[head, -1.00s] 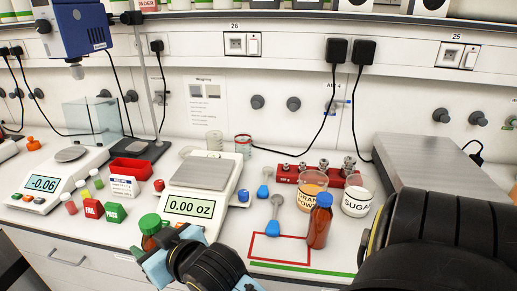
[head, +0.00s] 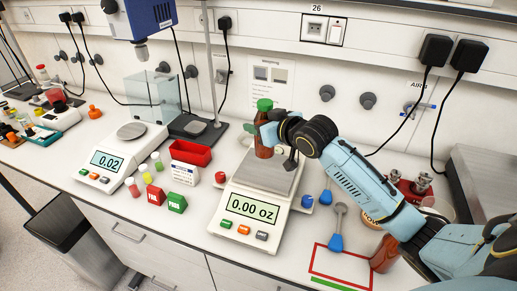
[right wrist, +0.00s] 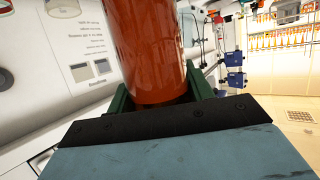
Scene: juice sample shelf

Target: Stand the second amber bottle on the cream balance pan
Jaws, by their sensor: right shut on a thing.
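My right gripper (head: 271,133) is shut on an amber bottle with a green cap (head: 264,141) and holds it upright. The bottle appears over the back left part of the grey pan (head: 271,178) of the middle, cream balance (head: 245,214), which reads 0.00 oz. I cannot tell whether its base touches the pan. In the right wrist view the amber bottle (right wrist: 152,45) fills the space between the jaws. Another amber bottle (head: 384,254) stands at the lower right, partly hidden behind my right arm. My left gripper is not in view.
A second balance (head: 122,155) reading 0.02 stands to the left. Between the balances are a red bin (head: 190,153), small vials and red and green boxes.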

